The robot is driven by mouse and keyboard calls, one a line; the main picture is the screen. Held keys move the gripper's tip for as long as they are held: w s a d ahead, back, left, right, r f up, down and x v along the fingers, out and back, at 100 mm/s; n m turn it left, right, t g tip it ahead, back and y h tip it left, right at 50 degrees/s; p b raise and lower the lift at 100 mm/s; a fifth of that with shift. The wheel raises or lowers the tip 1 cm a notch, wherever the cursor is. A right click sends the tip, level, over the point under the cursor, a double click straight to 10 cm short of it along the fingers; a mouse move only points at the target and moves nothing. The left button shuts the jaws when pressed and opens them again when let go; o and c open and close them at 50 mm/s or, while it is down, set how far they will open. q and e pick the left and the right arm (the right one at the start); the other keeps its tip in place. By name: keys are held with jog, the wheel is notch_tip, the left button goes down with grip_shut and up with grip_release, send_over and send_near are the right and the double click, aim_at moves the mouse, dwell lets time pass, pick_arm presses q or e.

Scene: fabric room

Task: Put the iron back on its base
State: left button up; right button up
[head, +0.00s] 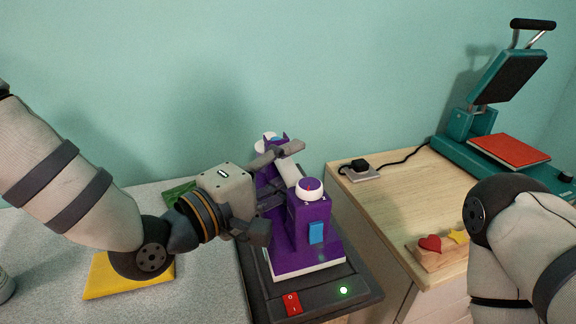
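The iron (296,254) is purple with a white round dial, a blue button and a pale lower edge. It appears to rest upright on its dark grey base (330,302), which has a red switch and a lit green light. I cannot see whether it is fully seated. My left gripper (268,196) is at the iron's left side, level with its upper part. Its fingers look spread apart, one near the iron's far top end and one low at its near left. My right gripper is out of view; only the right arm shows.
A grey fabric-topped surface (205,290) at left holds a yellow folded cloth (100,278) and a green item (180,191). A wooden cabinet (385,205) at right bears a teal heat press (470,125) with a red cloth (508,150), a wooden block with shapes (437,258), and a black plug.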

pick_arm(q)
jog(key=shift+r, duration=0.1)
jog(key=p+v, duration=0.1)
jog(key=v, duration=1.1)
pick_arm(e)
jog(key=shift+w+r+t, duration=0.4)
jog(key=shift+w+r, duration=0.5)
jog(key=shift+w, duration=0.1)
